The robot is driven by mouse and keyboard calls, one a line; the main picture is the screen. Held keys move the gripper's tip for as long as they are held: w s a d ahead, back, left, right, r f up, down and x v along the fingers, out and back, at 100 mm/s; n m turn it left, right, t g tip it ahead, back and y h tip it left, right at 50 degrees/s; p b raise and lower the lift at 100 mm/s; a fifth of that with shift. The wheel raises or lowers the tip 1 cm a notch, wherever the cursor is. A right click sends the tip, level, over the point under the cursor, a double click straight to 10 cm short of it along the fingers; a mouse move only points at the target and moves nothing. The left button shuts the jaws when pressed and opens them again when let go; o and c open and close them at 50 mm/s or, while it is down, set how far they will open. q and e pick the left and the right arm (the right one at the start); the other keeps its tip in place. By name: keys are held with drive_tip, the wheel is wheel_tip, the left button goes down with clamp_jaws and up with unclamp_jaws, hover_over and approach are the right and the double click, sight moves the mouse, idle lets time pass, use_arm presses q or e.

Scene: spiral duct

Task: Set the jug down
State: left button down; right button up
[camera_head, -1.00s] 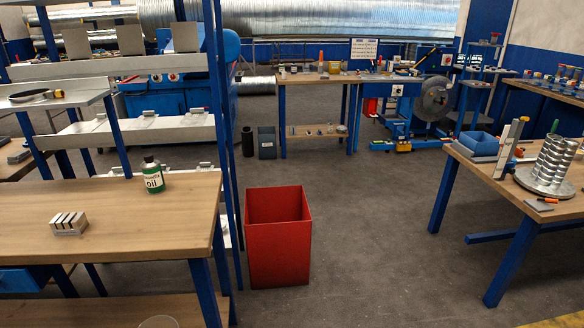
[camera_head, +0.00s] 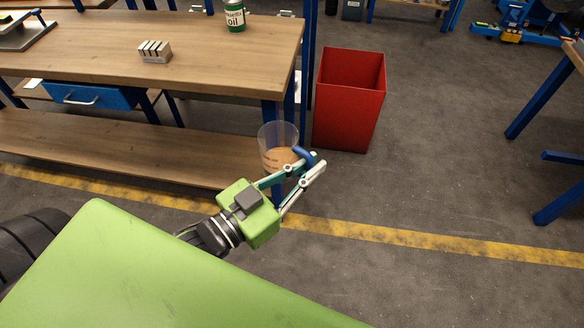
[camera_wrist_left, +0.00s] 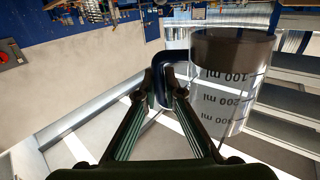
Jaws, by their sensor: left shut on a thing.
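The jug (camera_head: 277,148) is a clear measuring cup with a blue handle (camera_head: 305,155) and some brownish content low inside. My left gripper (camera_head: 314,166) is shut on the handle and holds the jug upright in front of the bench's right end. In the left wrist view the jug (camera_wrist_left: 232,95), with its ml marks, is right of the shut fingertips (camera_wrist_left: 164,78), and the blue handle is between them. I cannot tell the jug's height above the lower shelf or floor. My right gripper is not in view.
A wooden bench (camera_head: 215,45) bears a green oil can (camera_head: 234,17) and a slotted metal block (camera_head: 154,51). Its lower shelf (camera_head: 110,145) is mostly bare. A red bin (camera_head: 347,100) stands right of the bench. Open floor lies to the right, crossed by a yellow line (camera_head: 400,236).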

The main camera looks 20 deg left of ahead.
use_arm(q)
drive_tip(key=w+d+r+m+g+h, duration=0.3)
drive_tip(key=w+d+m+g+h, duration=0.2)
drive_tip(key=d, duration=0.5)
drive_tip(key=m+g+h, duration=0.2)
drive_tip(key=g+h, duration=0.1)
drive_tip(key=shift+d+m, duration=0.15)
drive_tip(key=shift+m, duration=0.15)
drive_tip(key=shift+r+m+g+h, duration=0.1)
drive_tip(key=shift+m+g+h, duration=0.2)
drive_tip(key=shift+g+h, duration=0.1)
